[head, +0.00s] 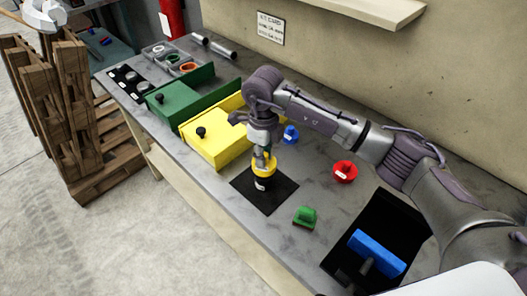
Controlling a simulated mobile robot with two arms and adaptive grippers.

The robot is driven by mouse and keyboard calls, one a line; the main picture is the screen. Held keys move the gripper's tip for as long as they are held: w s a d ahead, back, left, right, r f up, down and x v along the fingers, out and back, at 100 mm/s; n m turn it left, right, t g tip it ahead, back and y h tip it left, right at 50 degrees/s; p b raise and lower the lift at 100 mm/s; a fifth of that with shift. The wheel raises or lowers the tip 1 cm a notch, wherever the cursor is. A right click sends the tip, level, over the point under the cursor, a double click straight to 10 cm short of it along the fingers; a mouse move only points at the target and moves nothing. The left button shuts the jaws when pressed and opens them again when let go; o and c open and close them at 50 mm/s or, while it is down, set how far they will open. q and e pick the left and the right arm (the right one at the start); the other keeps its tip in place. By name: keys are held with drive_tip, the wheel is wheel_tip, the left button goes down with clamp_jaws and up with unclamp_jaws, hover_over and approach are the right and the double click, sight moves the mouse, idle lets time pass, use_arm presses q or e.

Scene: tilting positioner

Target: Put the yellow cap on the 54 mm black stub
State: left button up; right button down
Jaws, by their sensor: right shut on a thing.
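The yellow cap (264,169) is at the top of a black stub (263,183) that stands upright and has a white label on its side. I cannot tell whether the cap is fully seated or only resting on the rim. My right gripper (264,158) points down from above and is shut on the yellow cap. The stub stands on a black mat (280,200) on the grey bench. Its size cannot be read.
A blue cap (291,132), a red cap (345,171) and a green block (305,217) lie nearby. Yellow (215,149) and green (180,98) boxes stand left. A blue-topped tool (377,252) lies on a black mat at right. The wall (440,90) bounds the back.

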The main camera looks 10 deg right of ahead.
drive_tip(key=shift+f, duration=0.75)
drive_tip(key=shift+f+b, duration=0.45)
drive_tip(key=shift+f, duration=0.1)
drive_tip(key=shift+f+b, duration=0.75)
drive_tip(key=shift+f, duration=0.1)
use_arm(q)
drive_tip(key=f, duration=0.1)
drive_tip(key=w, duration=0.1)
drive_tip(key=f, duration=0.1)
drive_tip(key=shift+w+d+f, duration=0.25)
drive_tip(key=shift+f, duration=0.1)
drive_tip(key=shift+s, duration=0.1)
